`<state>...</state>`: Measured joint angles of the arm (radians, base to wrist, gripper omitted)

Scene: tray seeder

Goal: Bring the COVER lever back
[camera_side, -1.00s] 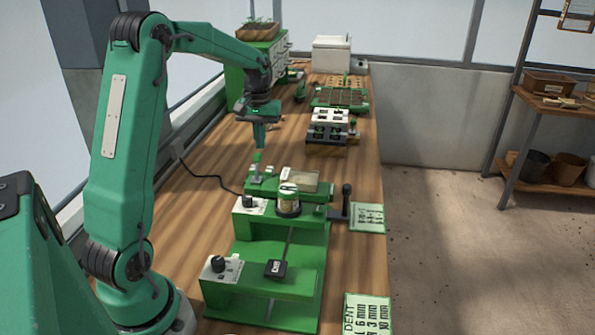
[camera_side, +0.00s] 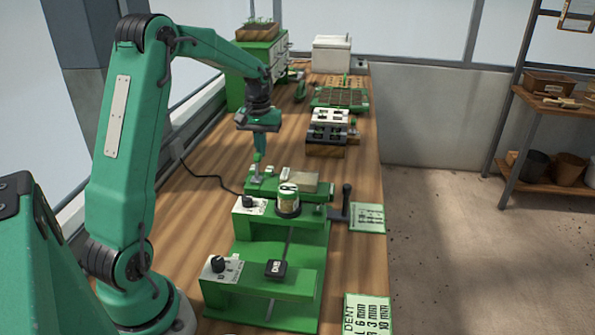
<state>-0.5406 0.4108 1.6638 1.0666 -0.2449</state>
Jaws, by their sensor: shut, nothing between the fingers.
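The green seeder machine (camera_side: 320,236) stands on the bench. No COVER label is readable, so I cannot tell from lettering which lever bears that name.
A jar (camera_side: 288,203) and a beige-topped box (camera_side: 305,182) sit on the machine near the small lever. Two black knobs are on its left side. A black-and-white block (camera_side: 330,128) and a seed tray (camera_side: 340,98) stand farther back.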

